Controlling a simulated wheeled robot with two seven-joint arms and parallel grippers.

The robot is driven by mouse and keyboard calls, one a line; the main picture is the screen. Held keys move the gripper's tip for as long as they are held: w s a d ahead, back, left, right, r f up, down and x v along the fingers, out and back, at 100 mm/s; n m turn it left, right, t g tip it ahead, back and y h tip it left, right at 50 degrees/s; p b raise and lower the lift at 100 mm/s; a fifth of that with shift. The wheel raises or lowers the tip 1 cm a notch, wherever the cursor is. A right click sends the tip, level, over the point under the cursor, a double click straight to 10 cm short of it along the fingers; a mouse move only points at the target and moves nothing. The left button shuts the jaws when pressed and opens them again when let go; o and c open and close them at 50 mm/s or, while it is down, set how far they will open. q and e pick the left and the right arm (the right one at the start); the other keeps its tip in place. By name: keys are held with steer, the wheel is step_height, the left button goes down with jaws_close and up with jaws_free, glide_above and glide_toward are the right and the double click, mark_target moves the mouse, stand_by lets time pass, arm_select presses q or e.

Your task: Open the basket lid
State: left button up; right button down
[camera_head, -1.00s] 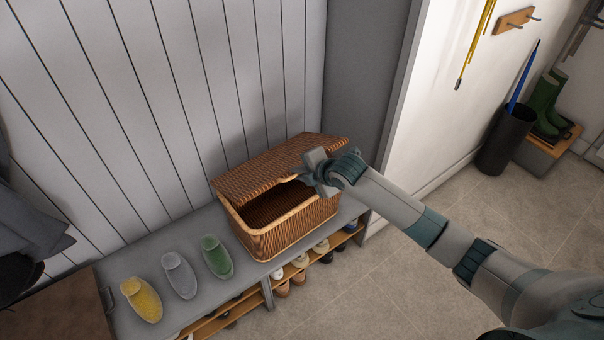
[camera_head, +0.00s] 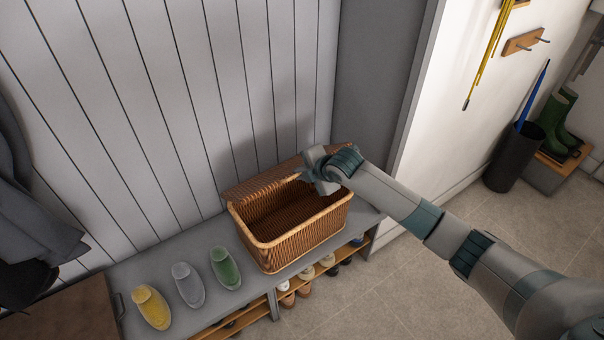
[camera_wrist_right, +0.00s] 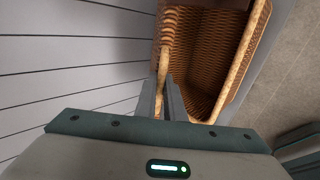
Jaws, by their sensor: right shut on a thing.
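A brown wicker basket (camera_head: 300,248) stands on the grey bench, its inside visible and empty where I can see it. Its lid (camera_head: 265,180) is raised steeply at the back, near the wall, and shows almost edge-on. My right gripper (camera_head: 308,178) is shut on the lid's edge, with the hand and wrist covering the lid's right part. In the right wrist view the two fingers (camera_wrist_right: 168,98) close around the lid's pale rim (camera_wrist_right: 164,62), and the basket's open inside (camera_wrist_right: 208,45) shows beside it. My left gripper is not in view.
Yellow (camera_head: 151,307), grey (camera_head: 188,285) and green (camera_head: 225,267) slippers or shoe-like items lie on the bench left of the basket. Shoes fill the shelf below. A panelled wall (camera_head: 140,130) stands close behind. Open floor (camera_head: 400,290) lies at the right.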

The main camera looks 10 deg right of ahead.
steer(key=shift+a, duration=0.1)
steer(key=c, duration=1.8)
jaws_free()
steer(key=shift+c, duration=0.2)
steer(key=b+v, duration=0.3)
steer(key=v, duration=1.4)
steer(key=shift+s, duration=0.15)
steer(key=shift+r, duration=0.1)
